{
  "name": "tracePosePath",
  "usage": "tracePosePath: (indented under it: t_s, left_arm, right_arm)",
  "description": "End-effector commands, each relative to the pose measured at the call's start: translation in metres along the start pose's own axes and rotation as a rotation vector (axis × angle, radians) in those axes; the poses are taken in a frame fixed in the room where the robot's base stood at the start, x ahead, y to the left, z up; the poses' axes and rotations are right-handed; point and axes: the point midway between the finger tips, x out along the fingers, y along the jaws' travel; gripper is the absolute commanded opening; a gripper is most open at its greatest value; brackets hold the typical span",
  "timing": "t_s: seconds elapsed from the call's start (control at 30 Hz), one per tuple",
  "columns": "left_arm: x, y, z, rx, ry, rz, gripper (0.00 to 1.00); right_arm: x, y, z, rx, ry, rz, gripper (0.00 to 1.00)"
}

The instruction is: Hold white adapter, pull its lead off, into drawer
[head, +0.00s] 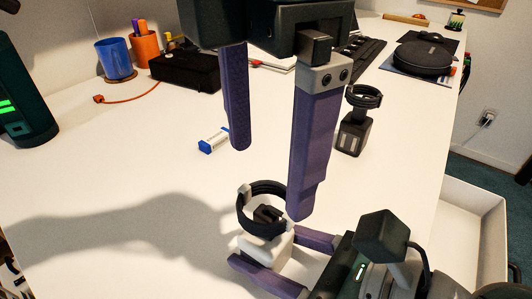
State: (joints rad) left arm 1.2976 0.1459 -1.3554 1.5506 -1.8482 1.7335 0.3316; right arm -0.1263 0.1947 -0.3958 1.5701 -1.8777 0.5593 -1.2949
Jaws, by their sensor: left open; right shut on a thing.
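The white adapter (270,254) is at the bottom centre, low over the white desk. My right gripper (262,248) comes in from the bottom right and is shut on it, one finger on each side. A black coiled lead (246,228) stands up on the adapter, with its dark plug (267,214) at the adapter's top. My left gripper (268,182) hangs above, open and empty, fingers pointing down. Its right fingertip partly overlaps the coil's right edge in the picture; I cannot tell whether they touch. The open white drawer (472,196) is at the right, its inside partly hidden.
A dark adapter (352,138) with its own coiled lead stands behind my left gripper. A small blue-and-white item (213,140) lies mid-desk. A black box (185,71), cups (115,58), keyboard (362,60) and round dark device (424,58) stand farther back. The desk's left middle is clear.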

Motion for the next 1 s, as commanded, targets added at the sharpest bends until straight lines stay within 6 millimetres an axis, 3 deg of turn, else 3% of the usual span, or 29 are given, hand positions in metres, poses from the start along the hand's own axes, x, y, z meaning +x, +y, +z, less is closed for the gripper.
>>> tracePosePath:
  t_s: [0.07,0.37,0.73,0.83,1.0]
  left_arm:
    - [0.000,0.000,0.000,0.000,0.000,0.000,0.93]
    - [0.000,0.000,0.000,0.000,0.000,0.000,0.93]
    - [0.000,0.000,0.000,0.000,0.000,0.000,0.93]
    - [-0.002,0.000,0.000,0.011,0.000,0.001,1.00]
    - [-0.024,0.003,-0.001,0.206,-0.003,0.004,1.00]
  right_arm:
    - [0.000,0.000,0.000,0.000,0.000,0.000,0.34]
    - [0.000,0.000,0.000,0.000,0.000,0.000,0.00]
    - [0.000,0.000,0.000,0.000,0.000,0.000,0.00]
    - [0.000,0.000,0.000,0.000,0.000,0.000,0.00]
    - [0.000,0.000,0.000,0.000,0.000,0.000,0.00]
